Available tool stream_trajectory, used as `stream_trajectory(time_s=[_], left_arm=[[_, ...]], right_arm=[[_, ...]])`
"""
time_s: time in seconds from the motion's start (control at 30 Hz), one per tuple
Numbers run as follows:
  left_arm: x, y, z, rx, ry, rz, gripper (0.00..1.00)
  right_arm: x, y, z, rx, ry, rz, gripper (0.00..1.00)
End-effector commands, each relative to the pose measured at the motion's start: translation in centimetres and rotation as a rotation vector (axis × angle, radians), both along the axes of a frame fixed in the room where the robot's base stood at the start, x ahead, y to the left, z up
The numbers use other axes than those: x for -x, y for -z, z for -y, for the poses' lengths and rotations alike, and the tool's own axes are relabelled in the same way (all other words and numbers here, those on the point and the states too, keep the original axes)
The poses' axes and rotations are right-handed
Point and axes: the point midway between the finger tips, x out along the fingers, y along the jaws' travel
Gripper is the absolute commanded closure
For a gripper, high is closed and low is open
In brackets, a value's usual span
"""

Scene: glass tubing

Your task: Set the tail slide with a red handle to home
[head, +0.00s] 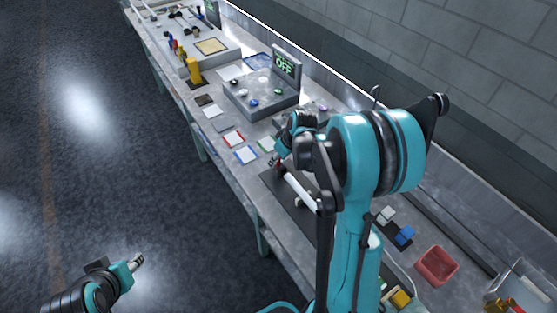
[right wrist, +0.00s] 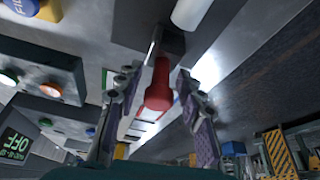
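The red handle (right wrist: 158,88) of the tail slide shows in the right wrist view, joined to a dark block (right wrist: 166,42) near a white tube end (right wrist: 190,12). My right gripper (right wrist: 157,100) is open, with one finger on each side of the handle and a visible gap to both.
A grey button box (head: 262,104) with a display (head: 286,64) reading OFF stands farther along the bench. Colour-framed cards (head: 246,155) lie along the front edge. A blue block (head: 405,235) and red bin (head: 437,265) are at the right. The floor at left is clear.

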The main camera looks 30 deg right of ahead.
Motion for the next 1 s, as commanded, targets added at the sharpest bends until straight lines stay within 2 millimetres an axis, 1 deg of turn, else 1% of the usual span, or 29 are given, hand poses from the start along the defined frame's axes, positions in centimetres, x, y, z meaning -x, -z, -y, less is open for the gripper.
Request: stream_trajectory(time_s=[0.2,0.23,0.27,0.3,0.37,0.73,0.83,0.93,1.0], left_arm=[[0.0,0.0,0.0,0.000,0.000,0.000,0.58],[0.0,0.0,0.0,0.000,0.000,0.000,0.58],[0.0,0.0,0.0,0.000,0.000,0.000,0.58],[0.0,0.0,0.0,0.000,0.000,0.000,0.58],[0.0,0.0,0.0,0.000,0.000,0.000,0.58],[0.0,0.0,0.0,0.000,0.000,0.000,0.58],[0.0,0.1,0.0,0.000,0.000,0.000,0.58],[0.0,0.1,0.0,0.000,0.000,0.000,0.58],[0.0,0.2,0.0,0.000,0.000,0.000,0.58]], right_arm=[[0.0,0.0,0.0,0.000,0.000,0.000,0.62],[0.0,0.0,0.0,0.000,0.000,0.000,0.65],[0.0,0.0,0.0,0.000,0.000,0.000,0.73],[0.0,0.0,0.0,0.000,0.000,0.000,0.83],[0.0,0.0,0.0,0.000,0.000,0.000,0.99],[0.2,0.0,0.0,0.000,0.001,0.000,1.00],[1.4,0.0,0.2,0.000,0.002,0.000,1.00],[2.9,0.0,0.3,0.001,0.001,-0.001,1.00],[3.5,0.1,0.3,0.001,0.001,-0.001,1.00]])
